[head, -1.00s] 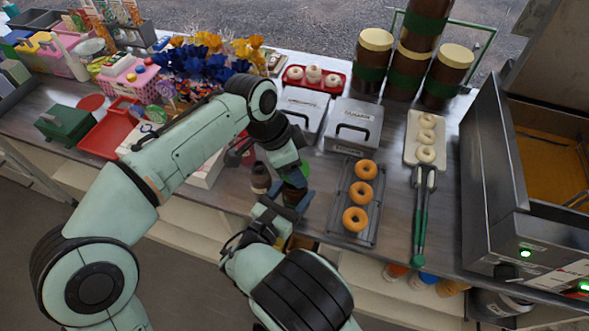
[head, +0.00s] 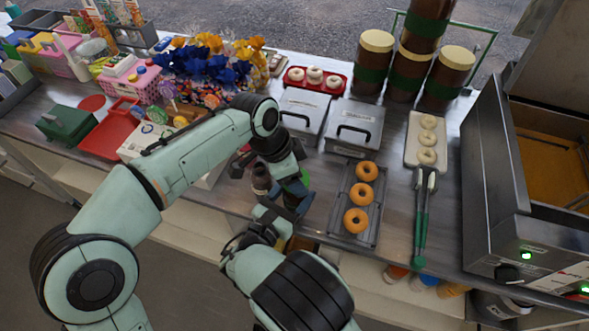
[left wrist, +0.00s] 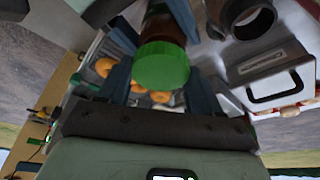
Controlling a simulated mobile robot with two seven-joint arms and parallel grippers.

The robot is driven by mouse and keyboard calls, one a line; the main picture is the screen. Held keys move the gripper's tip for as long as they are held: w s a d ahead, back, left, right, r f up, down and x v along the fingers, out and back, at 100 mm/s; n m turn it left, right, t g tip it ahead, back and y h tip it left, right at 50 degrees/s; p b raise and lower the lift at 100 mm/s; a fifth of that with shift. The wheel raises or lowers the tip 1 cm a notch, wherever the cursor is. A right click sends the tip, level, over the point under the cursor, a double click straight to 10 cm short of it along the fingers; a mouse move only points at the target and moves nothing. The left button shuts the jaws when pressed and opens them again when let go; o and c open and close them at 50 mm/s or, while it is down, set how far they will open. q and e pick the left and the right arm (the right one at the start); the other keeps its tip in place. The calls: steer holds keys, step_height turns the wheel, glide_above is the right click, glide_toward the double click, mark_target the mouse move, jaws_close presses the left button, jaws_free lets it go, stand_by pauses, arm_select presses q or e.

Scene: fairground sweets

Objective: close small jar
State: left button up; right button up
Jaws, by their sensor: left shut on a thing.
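The small jar (left wrist: 160,24) is brown, with its green lid (left wrist: 163,66) at its mouth in the left wrist view. I cannot tell whether the lid is seated. My left gripper (left wrist: 160,88) is shut on the lid, one blue finger on each side. In the head view, my left gripper (head: 294,184) is over the front of the counter and largely hides the lid. My right gripper (head: 287,212) comes from below, close under the left one. Its blue fingers are at the jar's body, which is mostly hidden in the head view.
A dark open-topped jar (head: 261,180) stands just left of the grippers. To the right are a rack (head: 340,215) with ring doughnuts, grey lidded boxes (head: 353,128) and green-handled tongs (head: 421,220). A red tray (head: 105,140) lies left, partly behind my left arm.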

arm_select(q)
steer(key=shift+f, duration=0.7)
stand_by(0.5)
steer(key=m+g, duration=0.1)
steer(key=m, duration=0.3)
steer(key=shift+w, duration=0.15)
steer(key=m+g, duration=0.1)
steer(key=m, duration=0.3)
steer(key=shift+d+m+g, duration=0.1)
steer(key=shift+m+g, duration=0.2)
steer(key=shift+g, duration=0.1)
steer(key=m+y, duration=0.1)
steer(key=m, duration=0.2)
steer(key=m+g+y, duration=0.1)
steer(key=m, duration=0.3)
steer(key=shift+w+d+g, duration=0.1)
steer(key=shift+g, duration=0.2)
steer(key=m, duration=0.2)
steer(key=m+y, duration=0.1)
steer(key=m, duration=0.2)
steer(key=shift+y, duration=0.3)
steer(key=m+y, duration=0.1)
steer(key=m, duration=0.2)
steer(key=m+y, duration=0.1)
steer(key=m, duration=0.2)
steer(key=shift+m, duration=0.3)
steer(key=o, duration=1.1)
